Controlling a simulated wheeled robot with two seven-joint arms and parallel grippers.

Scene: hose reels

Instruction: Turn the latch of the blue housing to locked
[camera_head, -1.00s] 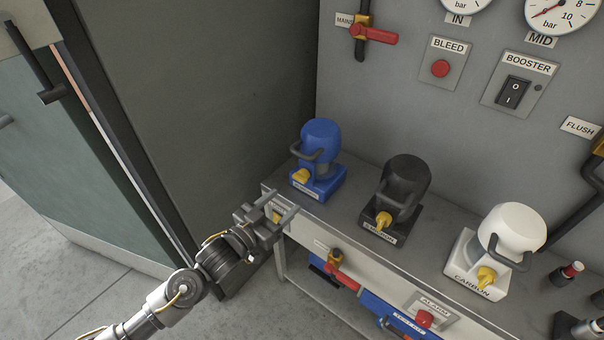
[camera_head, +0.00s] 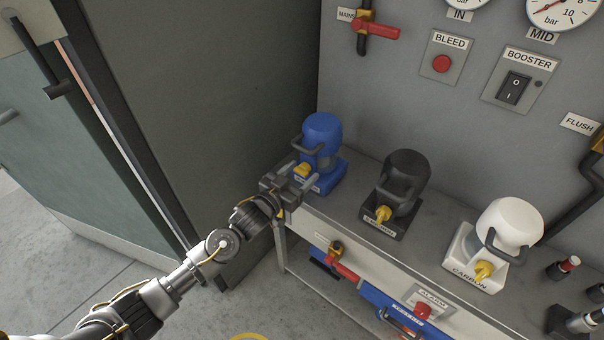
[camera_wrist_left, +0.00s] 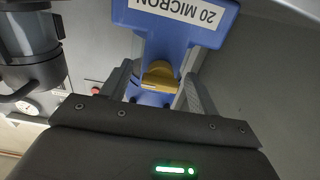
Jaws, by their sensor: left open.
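The blue housing (camera_head: 322,131) stands at the left end of the grey shelf, with a dark handle at its front. Its yellow latch (camera_head: 302,170) sits low on the front of the base. In the left wrist view the blue base (camera_wrist_left: 180,30) carries a "20 MICRON" label, upside down, and the yellow latch (camera_wrist_left: 159,76) shows between my fingers. My left gripper (camera_head: 296,175) is open, its fingers on either side of the latch. Whether they touch it I cannot tell. My right gripper is not in view.
A black housing (camera_head: 406,171) and a white housing (camera_head: 511,222) with yellow latches stand further right on the shelf (camera_head: 345,212). A grey wall panel with valves and gauges rises behind. A dark cabinet side stands left of the shelf.

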